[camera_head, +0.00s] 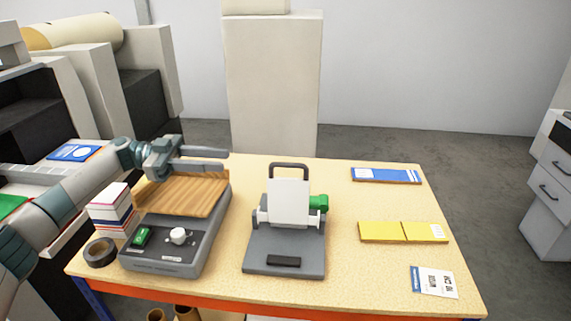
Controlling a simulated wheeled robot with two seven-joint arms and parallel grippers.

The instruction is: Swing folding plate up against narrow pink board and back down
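A grey device (285,250) stands at the middle of the table. A pale, nearly white panel (289,203) stands upright on it, with a dark handle (289,167) showing above and a green knob (319,202) at its right. No clearly pink board shows, and I cannot tell which part is the folding plate. My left gripper (222,159) is open and empty, its two grey fingers pointing right. It is over the far end of a wood-patterned slab (185,194), left of the grey device and apart from it. My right gripper is out of view.
The slab lies on a grey machine (165,255) with a green switch (143,236) and white knob (178,235). A book stack (109,215) and tape roll (100,252) stand left. A blue pack (386,175), yellow pads (403,231) and card (434,281) lie right, with clear table between.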

